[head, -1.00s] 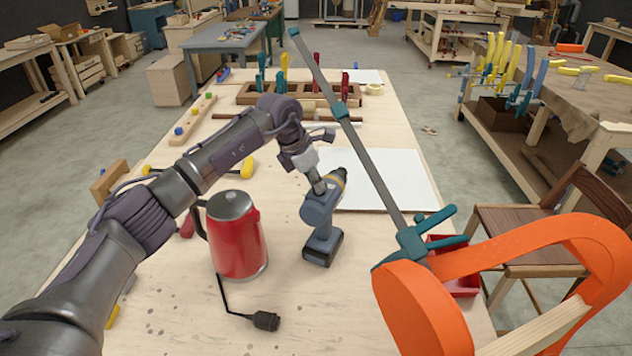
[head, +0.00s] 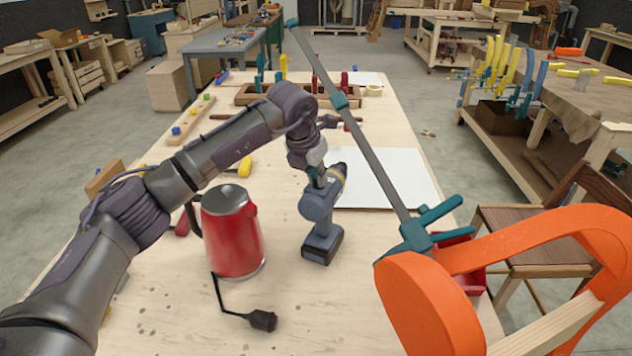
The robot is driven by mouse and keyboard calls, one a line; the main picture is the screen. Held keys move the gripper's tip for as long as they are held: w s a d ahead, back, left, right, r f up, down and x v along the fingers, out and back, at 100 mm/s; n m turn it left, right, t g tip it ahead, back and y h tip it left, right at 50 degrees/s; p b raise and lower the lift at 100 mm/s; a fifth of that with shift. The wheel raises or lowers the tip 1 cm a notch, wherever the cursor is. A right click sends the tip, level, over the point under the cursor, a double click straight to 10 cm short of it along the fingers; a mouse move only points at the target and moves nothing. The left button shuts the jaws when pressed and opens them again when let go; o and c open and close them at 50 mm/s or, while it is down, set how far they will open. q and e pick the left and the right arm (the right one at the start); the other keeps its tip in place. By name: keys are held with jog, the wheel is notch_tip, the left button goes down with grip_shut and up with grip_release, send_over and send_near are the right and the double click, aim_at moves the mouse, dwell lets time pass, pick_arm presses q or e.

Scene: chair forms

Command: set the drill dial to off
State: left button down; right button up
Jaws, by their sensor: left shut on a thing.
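The blue-grey drill (head: 320,215) stands upright on its dark battery base on the wooden table, in the middle of the head view. My left gripper (head: 318,180) comes down from above onto the upper part of the drill. It is shut at the drill's head, where the yellow ring of the dial showed earlier. The gripper hides most of the dial, so its setting cannot be read. My right gripper is not in view.
A red kettle (head: 232,235) with a black cord stands left of the drill. A white sheet (head: 388,180) lies behind it. A long clamp (head: 365,140) and an orange chair form (head: 425,300) take up the right side.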

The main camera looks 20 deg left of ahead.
pick_arm(q)
jog(key=shift+n+y+b, duration=0.3)
jog(key=shift+n+b, duration=0.15)
jog(key=shift+n, duration=0.25)
jog(key=c, duration=1.2)
grip_release()
jog(key=v, duration=1.2)
jog(key=shift+d, duration=0.1)
